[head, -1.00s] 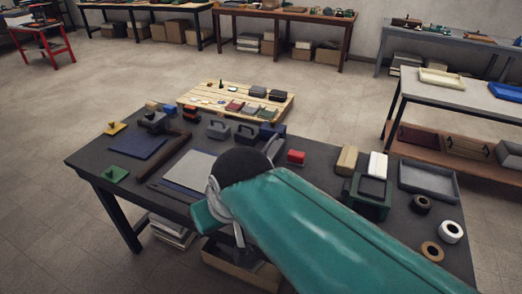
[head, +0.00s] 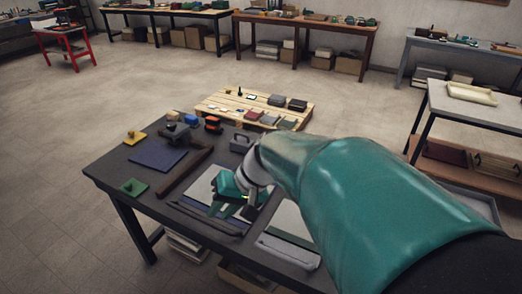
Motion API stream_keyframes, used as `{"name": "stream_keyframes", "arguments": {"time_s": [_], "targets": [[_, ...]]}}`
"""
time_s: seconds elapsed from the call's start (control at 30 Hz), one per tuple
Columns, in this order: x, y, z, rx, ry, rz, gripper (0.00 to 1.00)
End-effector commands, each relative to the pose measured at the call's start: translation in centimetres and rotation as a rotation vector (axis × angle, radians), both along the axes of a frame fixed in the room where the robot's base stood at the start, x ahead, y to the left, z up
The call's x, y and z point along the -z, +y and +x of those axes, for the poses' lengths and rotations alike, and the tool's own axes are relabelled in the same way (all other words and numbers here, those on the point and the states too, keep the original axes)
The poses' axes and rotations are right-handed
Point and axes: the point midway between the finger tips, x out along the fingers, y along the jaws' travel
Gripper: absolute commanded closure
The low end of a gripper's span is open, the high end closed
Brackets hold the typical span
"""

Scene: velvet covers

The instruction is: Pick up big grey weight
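A grey weight with a loop handle (head: 240,142) stands upright near the far edge of the dark table, just left of my arm. In the earlier picture a similar handled grey block stood to its right; my arm now covers that spot. I cannot tell which of the two is bigger. My gripper (head: 234,208) points down over the middle of the table, nearer than the weight and apart from it. I see nothing held in it, but the finger gap is too small and dark to tell.
Below my gripper lie a pale sheet (head: 205,187) and another grey-white panel (head: 290,252). A dark blue mat (head: 158,157), a brown bar (head: 186,172), a green handled piece (head: 132,187) and a yellow one (head: 134,137) lie left. A wooden pallet (head: 215,103) stands behind the table.

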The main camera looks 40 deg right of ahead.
Motion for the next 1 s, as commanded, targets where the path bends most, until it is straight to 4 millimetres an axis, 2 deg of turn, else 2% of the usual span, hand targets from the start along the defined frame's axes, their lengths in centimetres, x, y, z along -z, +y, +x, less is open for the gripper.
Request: {"name": "stream_keyframes", "arguments": {"time_s": [0.17, 0.27, 0.47, 0.57, 0.6, 0.73, 0.83, 0.9, 1.0], "targets": [[1.9, -4.9, 3.3, 0.150, -0.042, 0.211, 0.77], [2.9, -8.8, 5.1, 0.255, -0.107, 0.323, 0.77], [5.9, -18.8, 7.2, 0.504, -0.287, 0.484, 0.77], [7.9, -24.7, 7.0, 0.647, -0.394, 0.528, 0.77], [8.8, -27.2, 6.6, 0.709, -0.440, 0.538, 0.77], [11.8, -34.3, 4.4, 0.892, -0.574, 0.539, 0.77], [13.4, -37.8, 2.8, 0.986, -0.641, 0.523, 0.77], [14.1, -39.0, 2.2, 1.021, -0.667, 0.513, 0.77], [14.4, -39.8, 2.1, 1.040, -0.683, 0.508, 0.77]]}}
